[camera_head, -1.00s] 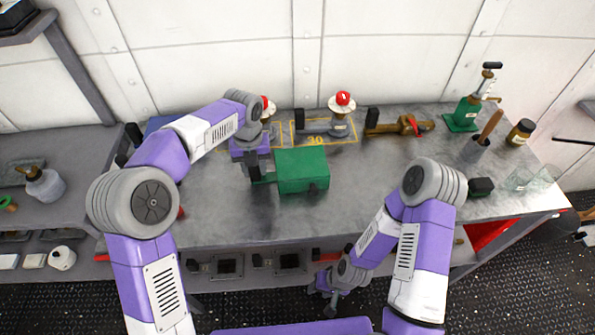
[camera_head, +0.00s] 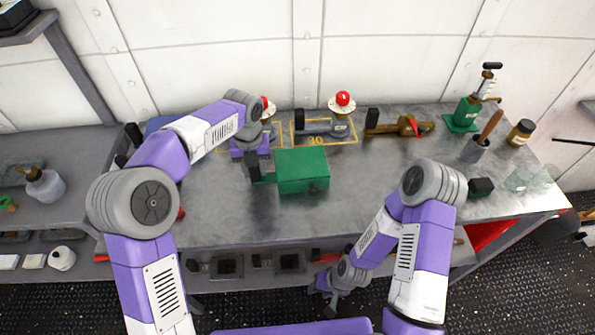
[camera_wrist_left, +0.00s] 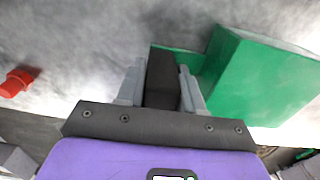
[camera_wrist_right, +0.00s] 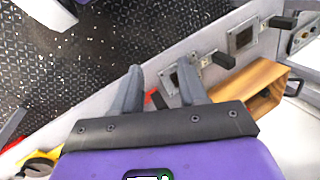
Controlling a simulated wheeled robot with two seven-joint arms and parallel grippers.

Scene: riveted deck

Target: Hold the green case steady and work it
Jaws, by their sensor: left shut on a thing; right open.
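The green case (camera_head: 302,170) is a box on the grey worktop, near the middle of the head view. It also shows at the right of the left wrist view (camera_wrist_left: 262,78). My left gripper (camera_head: 255,175) is at the case's left side. In the left wrist view its fingers (camera_wrist_left: 162,85) are shut on a black block-like handle (camera_wrist_left: 161,78) beside the case. My right gripper (camera_head: 328,300) is low in front of the worktop's front edge, away from the case. Its fingers (camera_wrist_right: 160,90) are apart and empty in the right wrist view.
Behind the case stand red-topped devices (camera_head: 341,110) in yellow outlines and a brass tool (camera_head: 402,126). To the right are a green stand (camera_head: 464,115), a cup with a wooden handle (camera_head: 475,149) and a dark block (camera_head: 481,187).

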